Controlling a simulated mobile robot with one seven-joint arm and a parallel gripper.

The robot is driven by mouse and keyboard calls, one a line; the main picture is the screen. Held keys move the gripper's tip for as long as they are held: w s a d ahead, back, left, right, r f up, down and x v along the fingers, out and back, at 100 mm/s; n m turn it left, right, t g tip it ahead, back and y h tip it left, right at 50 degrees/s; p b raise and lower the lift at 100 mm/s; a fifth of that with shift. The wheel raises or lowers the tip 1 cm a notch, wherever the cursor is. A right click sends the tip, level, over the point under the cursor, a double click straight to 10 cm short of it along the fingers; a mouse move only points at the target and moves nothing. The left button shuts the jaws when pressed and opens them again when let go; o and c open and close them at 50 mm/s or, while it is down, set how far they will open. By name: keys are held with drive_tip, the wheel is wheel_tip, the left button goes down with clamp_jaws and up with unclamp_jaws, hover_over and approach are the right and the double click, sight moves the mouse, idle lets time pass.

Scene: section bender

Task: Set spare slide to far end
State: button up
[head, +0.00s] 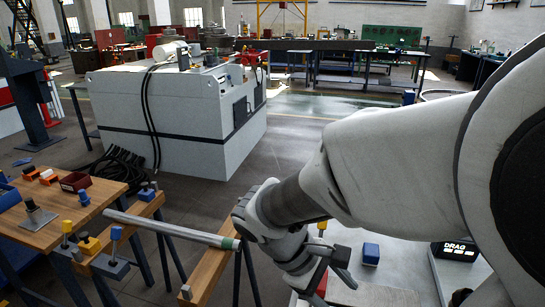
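My gripper (331,273) is at the lower middle of the head view, above the grey table. Its dark fingers point down and right; their gap is not clear. A red piece (321,286) shows by the fingers; I cannot tell if they touch it. A yellow knob (321,226) stands just behind the wrist. A blue block (371,253) sits on the grey table, right of my gripper and apart from it. A black box marked "DRAG" (455,251) lies farther right. I cannot tell which piece is the spare slide; my arm hides part of this table.
A grey tube (170,228) with a green end lies across wooden trestle beams (208,272). Blocks with a yellow knob (66,227) and a blue knob (116,233) stand at left. A wooden bench (60,232) holds small parts. A large white machine (180,120) stands behind.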

drive_tip(key=w+a+f+n+t+h+b, duration=0.2)
drive_tip(key=w+a+f+n+t+h, duration=0.7)
drive_tip(key=a+f+n, duration=0.5)
drive_tip(key=shift+n+t+y, duration=0.6)
drive_tip(key=shift+t+y, duration=0.1)
drive_tip(key=shift+t, duration=0.1)
drive_tip(key=x, duration=0.6)
drive_tip(key=s+r+x, duration=0.1)
drive_tip(key=x, duration=0.5)
drive_tip(key=d+x, duration=0.1)
drive_tip(key=x, duration=0.5)
drive_tip(key=shift+s+d+r, duration=0.15)
drive_tip(key=shift+d+r, duration=0.1)
drive_tip(key=shift+d, duration=0.05)
drive_tip(key=shift+c, duration=0.3)
clamp_jaws()
